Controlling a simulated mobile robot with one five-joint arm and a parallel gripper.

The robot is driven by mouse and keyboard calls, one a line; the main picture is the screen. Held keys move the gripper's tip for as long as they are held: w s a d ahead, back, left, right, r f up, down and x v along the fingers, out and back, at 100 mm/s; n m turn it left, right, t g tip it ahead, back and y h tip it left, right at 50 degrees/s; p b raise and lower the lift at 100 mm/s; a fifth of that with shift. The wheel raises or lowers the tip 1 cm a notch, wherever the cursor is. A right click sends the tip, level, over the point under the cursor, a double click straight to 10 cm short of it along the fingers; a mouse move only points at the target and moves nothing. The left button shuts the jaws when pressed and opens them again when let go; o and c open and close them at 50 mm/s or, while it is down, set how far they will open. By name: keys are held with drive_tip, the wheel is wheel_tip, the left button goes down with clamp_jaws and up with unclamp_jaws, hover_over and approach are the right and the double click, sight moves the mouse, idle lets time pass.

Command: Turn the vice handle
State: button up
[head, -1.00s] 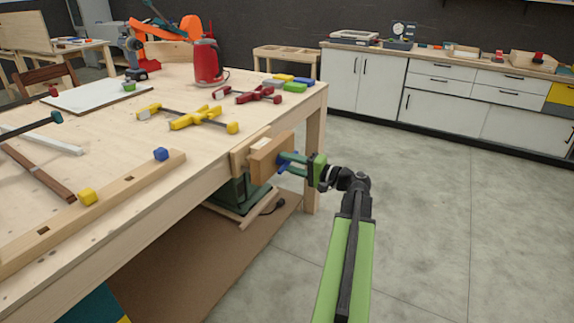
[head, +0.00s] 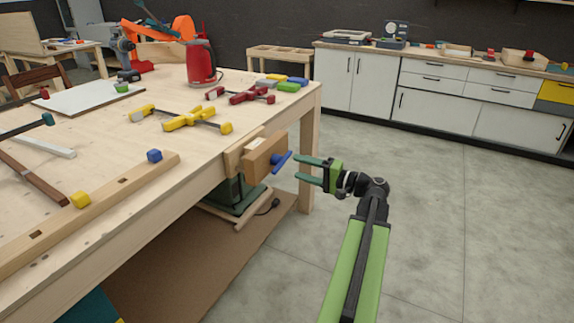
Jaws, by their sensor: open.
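The vice (head: 265,158) is a wooden block jaw fixed to the near right corner of the workbench. Its blue handle (head: 281,161) sticks out from the face of the jaw and lies tilted, its right end higher. My gripper (head: 297,168) is open, with its two green fingers pointing left at the handle. The fingertips are just to the right of the handle, and a small gap shows between them and it. Nothing is held between the fingers.
The wooden workbench (head: 95,157) carries yellow clamps (head: 189,119), red clamps (head: 241,95) and a red kettle-like object (head: 201,62). A green machine (head: 236,194) sits below the bench near the vice. The floor (head: 430,220) to the right is clear up to white cabinets (head: 430,108).

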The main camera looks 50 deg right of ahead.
drive_tip(key=v, duration=1)
drive_tip(key=shift+s, duration=0.25)
